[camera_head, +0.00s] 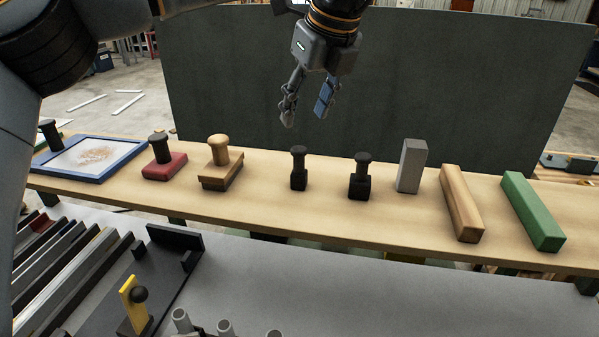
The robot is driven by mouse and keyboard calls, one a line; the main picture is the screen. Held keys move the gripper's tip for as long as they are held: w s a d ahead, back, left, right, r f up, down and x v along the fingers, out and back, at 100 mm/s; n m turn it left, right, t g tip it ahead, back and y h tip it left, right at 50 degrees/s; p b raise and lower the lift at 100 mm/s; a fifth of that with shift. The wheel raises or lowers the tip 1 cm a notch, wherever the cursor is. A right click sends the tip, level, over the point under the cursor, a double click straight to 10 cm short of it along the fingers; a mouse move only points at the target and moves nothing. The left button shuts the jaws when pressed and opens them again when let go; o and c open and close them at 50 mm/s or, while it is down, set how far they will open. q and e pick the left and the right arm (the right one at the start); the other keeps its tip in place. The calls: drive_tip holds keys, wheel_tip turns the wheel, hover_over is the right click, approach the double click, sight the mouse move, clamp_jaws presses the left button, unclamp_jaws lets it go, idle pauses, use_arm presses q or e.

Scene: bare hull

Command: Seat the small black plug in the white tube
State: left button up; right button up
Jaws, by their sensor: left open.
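Two black plug-like pieces with knobbed tops stand upright on the wooden shelf. The left black piece (299,172) looks slightly slimmer than the right black piece (359,181); I cannot tell for certain which is the small plug. My left gripper (305,115) is open and empty, pointing down above and behind the left black piece, apart from it. Pale grey-white tubes stand at the bottom edge: a left tube (181,320), a middle tube (225,328) and a right one (273,334), partly cut off. I cannot tell which is the white tube. My right gripper is not in view.
The wooden shelf (100,187) also holds a blue-framed tray (62,175), a red-based stamp (164,166), a wooden stamp (221,172), and grey (411,168), tan (461,205) and green (532,212) blocks. A dark panel (440,80) stands behind. The grey bench (330,290) is clear centre-right.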

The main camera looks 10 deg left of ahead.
sight(299, 149)
use_arm(q)
drive_tip(key=p+x, duration=0.1)
drive_tip(key=x, duration=0.4)
drive_tip(key=shift+a, duration=0.1)
drive_tip(key=p+x, duration=0.1)
drive_tip(key=x, duration=0.1)
drive_tip(key=d+p+x, duration=0.1)
drive_tip(key=p+x, duration=0.1)
drive_tip(key=shift+w+a+f, duration=0.1)
drive_tip(key=shift+a+f, duration=0.05)
drive_tip(key=shift+f, duration=0.35)
drive_tip(key=shift+w+a+f, duration=0.1)
drive_tip(key=shift+w+f, duration=0.05)
drive_tip(key=shift+f, duration=0.2)
clamp_jaws()
